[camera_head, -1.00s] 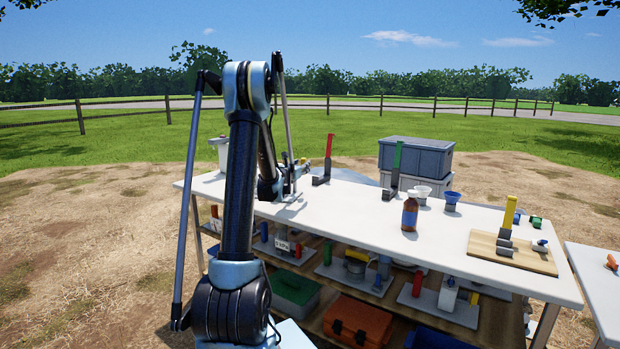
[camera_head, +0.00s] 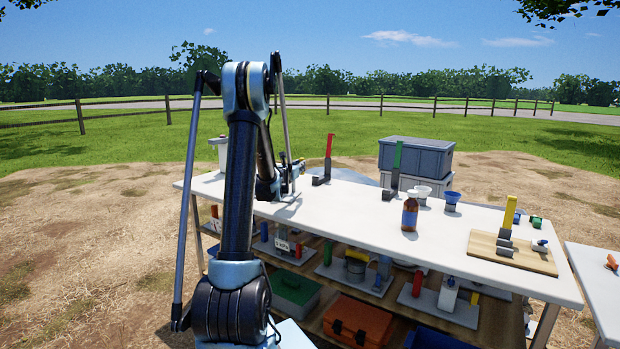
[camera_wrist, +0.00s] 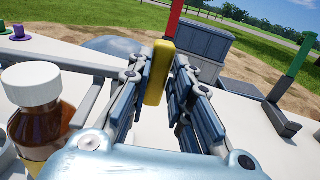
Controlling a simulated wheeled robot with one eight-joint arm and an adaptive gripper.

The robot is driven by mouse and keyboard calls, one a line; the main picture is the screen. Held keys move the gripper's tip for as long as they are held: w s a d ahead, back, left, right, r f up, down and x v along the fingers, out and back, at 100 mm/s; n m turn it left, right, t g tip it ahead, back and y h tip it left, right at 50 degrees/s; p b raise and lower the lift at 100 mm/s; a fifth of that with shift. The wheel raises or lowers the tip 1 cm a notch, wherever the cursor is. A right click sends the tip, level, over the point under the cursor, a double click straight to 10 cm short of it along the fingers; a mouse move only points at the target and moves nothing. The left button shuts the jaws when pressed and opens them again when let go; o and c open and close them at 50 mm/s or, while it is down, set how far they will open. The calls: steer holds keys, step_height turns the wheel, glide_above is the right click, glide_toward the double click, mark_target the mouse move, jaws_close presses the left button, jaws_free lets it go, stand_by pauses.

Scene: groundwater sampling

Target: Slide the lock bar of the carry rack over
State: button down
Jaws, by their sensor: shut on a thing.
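In the wrist view, my gripper (camera_wrist: 166,68) has its two fingers on either side of an upright yellow handle (camera_wrist: 158,75) and is shut on it. The handle seems to belong to the lock bar, but its foot is hidden behind the fingers. A grey rail (camera_wrist: 88,63) of what looks like the carry rack runs to the left of it. A brown bottle with a white cap (camera_wrist: 35,85) stands upright at the left, beside the rail. In the head view, my arm hides most of the rack and the gripper at the table's left end.
The white table (camera_head: 340,205) carries a red upright (camera_head: 328,147), a green upright (camera_head: 397,157), a brown bottle (camera_head: 409,214) and small funnels. Grey crates (camera_head: 415,155) stand behind. A wooden board with a yellow upright (camera_head: 510,213) lies at the right. The table's middle is clear.

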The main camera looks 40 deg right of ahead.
steer(key=shift+w+a, duration=0.25)
steer(key=shift+w, duration=0.05)
stand_by(0.5)
steer(key=c, duration=1.4)
jaws_free()
steer(key=shift+o, duration=0.2)
steer(key=v, duration=1.2)
